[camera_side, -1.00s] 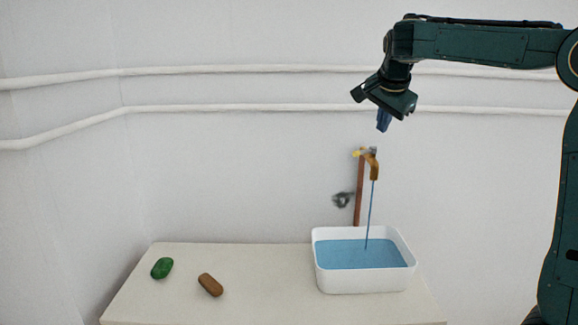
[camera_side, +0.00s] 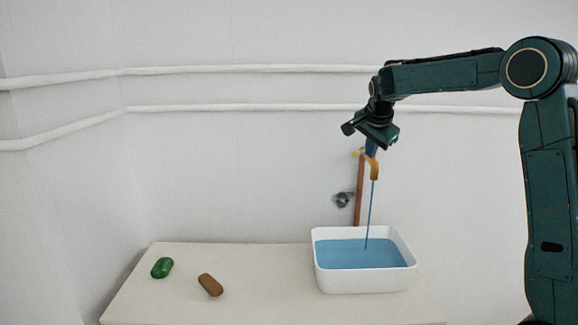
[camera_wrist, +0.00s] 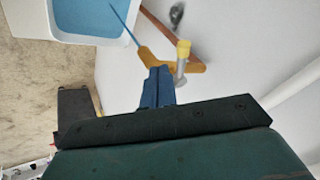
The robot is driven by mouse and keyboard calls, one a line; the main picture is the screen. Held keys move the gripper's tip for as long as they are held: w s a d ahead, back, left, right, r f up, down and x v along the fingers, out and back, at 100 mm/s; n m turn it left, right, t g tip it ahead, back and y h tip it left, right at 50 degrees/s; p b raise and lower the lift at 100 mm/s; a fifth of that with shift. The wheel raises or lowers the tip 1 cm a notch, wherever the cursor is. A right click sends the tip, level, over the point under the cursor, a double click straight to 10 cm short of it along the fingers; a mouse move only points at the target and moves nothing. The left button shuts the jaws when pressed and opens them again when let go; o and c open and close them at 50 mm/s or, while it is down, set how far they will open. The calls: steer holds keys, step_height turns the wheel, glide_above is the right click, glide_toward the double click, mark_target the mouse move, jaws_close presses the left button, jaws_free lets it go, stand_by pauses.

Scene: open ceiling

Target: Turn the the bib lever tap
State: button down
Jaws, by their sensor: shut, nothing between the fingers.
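The bib tap (camera_side: 374,169) is a brass-coloured spout on a copper pipe (camera_side: 359,195) against the wall. A thin blue stream (camera_side: 370,210) runs from it into the white basin. In the wrist view, the tap's brass body (camera_wrist: 155,62) has a yellow collar and a grey lever (camera_wrist: 181,68) beside my fingers. My gripper (camera_side: 371,147) points down just above the tap, its blue fingers shut and empty. The fingers also show in the wrist view (camera_wrist: 158,84), close to the tap body and lever. I cannot tell whether they touch. In the side view, my gripper hides the lever.
The white basin (camera_side: 365,281) holds blue water on the pale table (camera_side: 250,290). A green object (camera_side: 162,268) and a brown object (camera_side: 210,285) lie at the table's left. A dark round fitting (camera_side: 343,200) is on the wall. White pipes (camera_side: 230,108) run along it.

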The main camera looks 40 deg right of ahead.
steer(key=shift+w+d+f, duration=0.1)
steer(key=shift+w+d, duration=0.05)
steer(key=shift+w, duration=0.35)
steer(key=shift+w+d+f, duration=0.1)
steer(key=shift+w, duration=0.35)
steer(key=shift+w+a+m, duration=0.1)
steer(key=shift+w+m, duration=0.25)
steer(key=shift+m, duration=0.15)
steer(key=shift+w+m+g+h, duration=0.6)
steer(key=shift+w+m+g, duration=0.4)
steer(key=shift+m, duration=0.5)
steer(key=shift+w+d, duration=0.2)
steer(key=shift+w, duration=0.35)
glide_toward(357, 153)
steer(key=shift+w+d+r, duration=0.1)
steer(key=shift+w+d, duration=0.7)
steer(key=shift+d, duration=0.1)
